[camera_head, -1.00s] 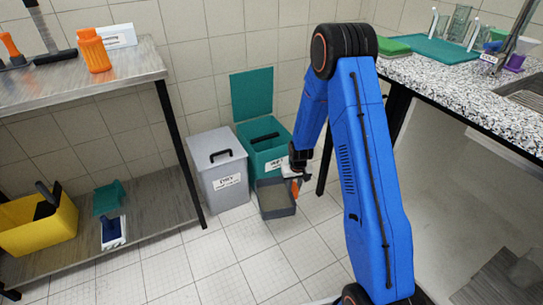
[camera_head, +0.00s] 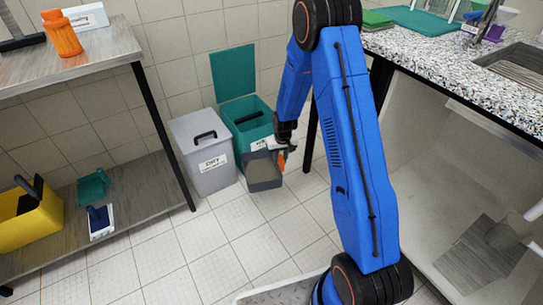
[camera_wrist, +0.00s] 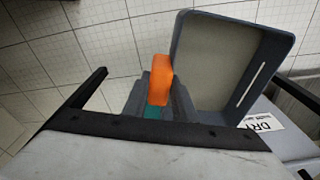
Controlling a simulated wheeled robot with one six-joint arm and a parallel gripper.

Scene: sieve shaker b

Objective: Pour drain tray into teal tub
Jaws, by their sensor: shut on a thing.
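The drain tray (camera_head: 263,173) is a dark grey square tray with a paler inside. It is tilted in front of the teal tub, its inside facing my head camera. My gripper (camera_head: 283,157) is shut on its orange grip at the tray's right side. In the wrist view the tray (camera_wrist: 215,62) fills the upper right, and the orange grip (camera_wrist: 160,80) sits between the jaws of my gripper (camera_wrist: 158,100). The teal tub (camera_head: 245,122) stands on the floor against the wall with its lid raised. The tray and arm hide part of its front and label.
A grey lidded bin (camera_head: 205,155) labelled DRY stands just left of the tub. A steel shelf table (camera_head: 75,65) is at left, with a yellow bin (camera_head: 28,222) on its lower shelf. A speckled counter (camera_head: 440,45) with a sink is at right. Tiled floor in front is clear.

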